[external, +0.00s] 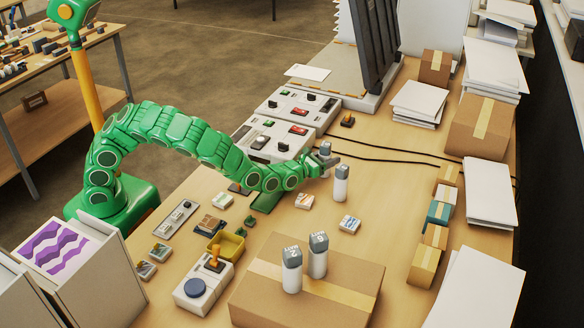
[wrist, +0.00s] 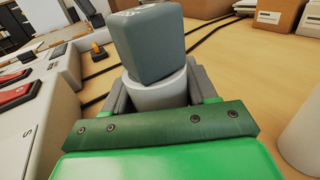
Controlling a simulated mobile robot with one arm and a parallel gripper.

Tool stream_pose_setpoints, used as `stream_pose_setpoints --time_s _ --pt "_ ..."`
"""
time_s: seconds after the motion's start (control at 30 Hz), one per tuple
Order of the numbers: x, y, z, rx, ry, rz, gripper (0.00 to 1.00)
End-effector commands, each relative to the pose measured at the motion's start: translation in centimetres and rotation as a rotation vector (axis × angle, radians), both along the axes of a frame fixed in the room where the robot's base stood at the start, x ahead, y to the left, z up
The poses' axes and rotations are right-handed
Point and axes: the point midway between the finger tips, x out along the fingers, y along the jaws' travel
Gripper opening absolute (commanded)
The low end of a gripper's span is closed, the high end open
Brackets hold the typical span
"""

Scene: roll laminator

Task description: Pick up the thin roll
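No object is plainly marked as the thin roll. A white cylinder with a dark grey blocky cap (wrist: 150,45) stands between the fingers of my gripper (wrist: 160,92) in the wrist view. The fingers lie close on both sides of its white body; whether they press on it cannot be told. In the external view my gripper (external: 328,163) is at this grey-capped cylinder (external: 325,149), partly hiding it. A second such cylinder (external: 341,184) stands just in front, and its white body shows at the right edge of the wrist view (wrist: 304,140). Two more, (external: 291,270) and (external: 318,256), stand on a cardboard box.
The cardboard box (external: 335,300) is at the front. White control panels (external: 285,125) lie left of my gripper. Black cables (external: 400,152) run behind it. Small cartons (external: 437,213) and paper stacks (external: 489,190) line the right. The table between is mostly clear.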

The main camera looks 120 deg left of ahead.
Motion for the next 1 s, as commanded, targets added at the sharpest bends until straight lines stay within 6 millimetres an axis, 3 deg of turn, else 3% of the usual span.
stream_pose_setpoints --time_s 0.03,0.13,0.47,0.73,1.0 --pt "0.0 0.0 0.0 0.000 0.000 0.000 0.38" --pt "0.0 0.0 0.0 0.000 0.000 0.000 0.25" --pt "0.0 0.0 0.4 0.000 -0.001 0.001 0.25" --pt "-0.1 0.0 3.4 0.004 -0.001 0.000 0.25" --pt "-2.0 -1.3 5.9 0.004 0.002 0.000 0.25"
